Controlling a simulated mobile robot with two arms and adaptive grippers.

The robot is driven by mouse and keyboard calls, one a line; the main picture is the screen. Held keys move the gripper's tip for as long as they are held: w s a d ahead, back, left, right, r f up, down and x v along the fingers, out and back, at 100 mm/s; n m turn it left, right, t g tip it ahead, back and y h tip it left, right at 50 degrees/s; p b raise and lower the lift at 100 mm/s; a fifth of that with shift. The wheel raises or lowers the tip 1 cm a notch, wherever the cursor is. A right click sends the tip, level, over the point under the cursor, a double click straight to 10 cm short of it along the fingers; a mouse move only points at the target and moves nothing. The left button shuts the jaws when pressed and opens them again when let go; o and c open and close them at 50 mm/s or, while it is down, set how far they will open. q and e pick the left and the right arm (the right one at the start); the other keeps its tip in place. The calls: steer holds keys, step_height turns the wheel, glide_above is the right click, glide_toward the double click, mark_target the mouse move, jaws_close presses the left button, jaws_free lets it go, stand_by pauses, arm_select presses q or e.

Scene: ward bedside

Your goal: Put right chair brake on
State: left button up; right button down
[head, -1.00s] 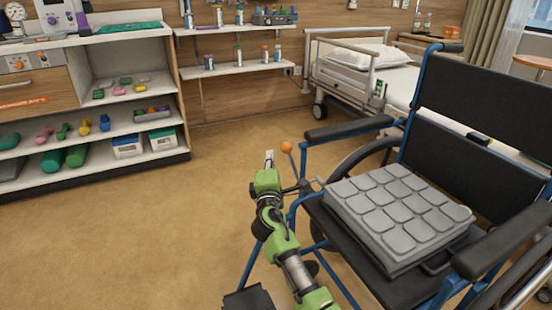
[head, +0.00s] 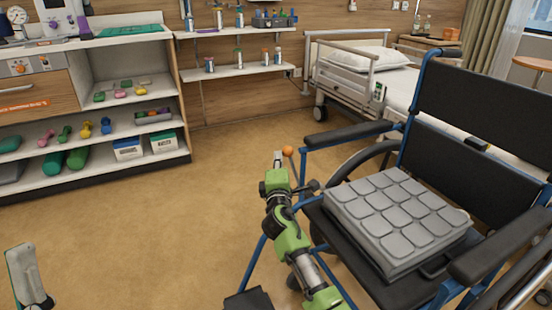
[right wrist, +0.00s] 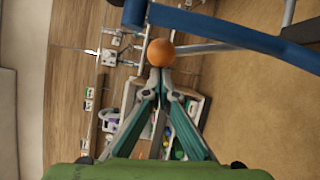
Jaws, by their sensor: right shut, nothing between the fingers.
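The wheelchair (head: 484,103) stands at the right, with a blue frame and black seat and back. Its brake lever ends in an orange ball knob (head: 288,151), near the front of the armrest on the picture's left. My right gripper (head: 278,158) is shut and empty, its tips just left of the knob. In the right wrist view the orange knob (right wrist: 160,52) sits right at the closed fingertips (right wrist: 160,76); I cannot tell whether they touch. Part of my left gripper (head: 28,277) shows at the lower left edge; its fingers are not clear.
A grey padded cushion (head: 397,214) lies on the chair seat. The near armrest (head: 347,132) and blue frame tubes are close to my right arm. A bed (head: 347,78) stands behind the chair, and shelves (head: 140,90) line the left. The middle floor is clear.

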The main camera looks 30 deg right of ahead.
mark_target(288, 152)
arm_select(q)
steer(key=w+d+f+g+y+p, duration=0.1)
steer(key=w+f+g+y+p, duration=0.15)
steer(key=w+f+g, duration=0.55)
arm_select(e)
steer(key=shift+s+d+r+m, duration=0.1)
steer(key=shift+d+r+m, duration=0.2)
steer(key=shift+d, duration=0.2)
steer(key=shift+d+r+m, duration=0.25)
steer(key=shift+d+m, duration=0.05)
steer(key=shift+d, duration=0.15)
steer(key=shift+d+r+m+g+p, duration=0.2)
steer(key=shift+d+p, duration=0.15)
steer(key=shift+p, duration=0.15)
steer(key=shift+d+r+m+g+p, duration=0.1)
steer(key=shift+d+m+p, duration=0.15)
steer(key=shift+p, duration=0.25)
steer(key=shift+d+f, duration=0.1)
arm_select(q)
step_height(288, 152, down, 12)
steer(key=w+g+y, duration=0.2)
steer(key=g, duration=0.2)
steer(key=shift+a+f, duration=0.2)
steer(key=shift+a, duration=0.25)
